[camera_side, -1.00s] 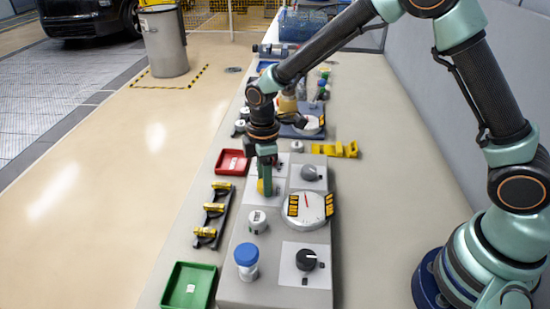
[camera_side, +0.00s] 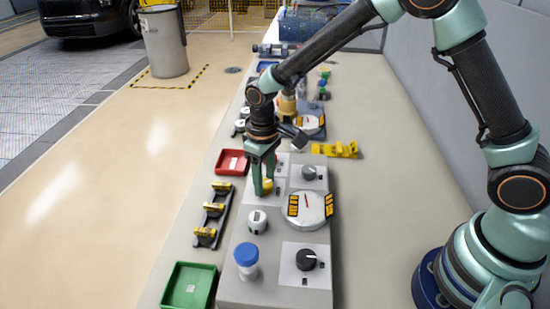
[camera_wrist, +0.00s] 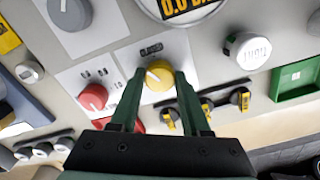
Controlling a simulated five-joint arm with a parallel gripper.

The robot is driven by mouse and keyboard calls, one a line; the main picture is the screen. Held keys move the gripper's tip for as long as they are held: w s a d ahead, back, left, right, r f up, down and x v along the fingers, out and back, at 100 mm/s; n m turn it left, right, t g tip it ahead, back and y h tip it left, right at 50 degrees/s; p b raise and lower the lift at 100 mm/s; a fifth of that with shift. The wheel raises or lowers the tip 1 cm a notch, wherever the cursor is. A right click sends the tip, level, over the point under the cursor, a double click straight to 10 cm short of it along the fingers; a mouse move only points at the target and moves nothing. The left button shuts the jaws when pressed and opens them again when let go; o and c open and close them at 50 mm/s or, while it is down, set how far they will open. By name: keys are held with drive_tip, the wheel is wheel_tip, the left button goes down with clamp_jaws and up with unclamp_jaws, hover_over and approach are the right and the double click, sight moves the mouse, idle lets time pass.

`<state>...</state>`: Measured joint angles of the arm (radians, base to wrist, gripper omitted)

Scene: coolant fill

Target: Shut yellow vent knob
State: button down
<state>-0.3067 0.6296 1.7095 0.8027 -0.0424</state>
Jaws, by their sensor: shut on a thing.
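The yellow vent knob (camera_wrist: 159,76) sits on a white plate on the grey panel. In the wrist view it is between the two green fingers of my gripper (camera_wrist: 156,88), which is shut on it. A pale line on the knob slants to the upper left, towards a small dark label (camera_wrist: 151,49) that seems to read CLOSED. In the side view my gripper (camera_side: 263,184) points down at the panel, and the yellow knob (camera_side: 268,185) shows partly behind a finger.
A red knob (camera_wrist: 93,97) is left of the yellow one, and a grey knob (camera_wrist: 70,13) is above. A round gauge (camera_side: 308,211) and a black knob (camera_side: 306,259) are on the panel. A red tray (camera_side: 232,162), yellow-clip rack (camera_side: 211,215) and green tray (camera_side: 188,286) lie to the left.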

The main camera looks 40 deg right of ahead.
sight(265, 183)
drive_tip(key=m, duration=0.5)
drive_tip(key=shift+r, duration=0.1)
drive_tip(key=shift+m, duration=0.4)
drive_tip(key=shift+c, duration=1.9)
unclamp_jaws()
wheel_tip(265, 183, up, 12)
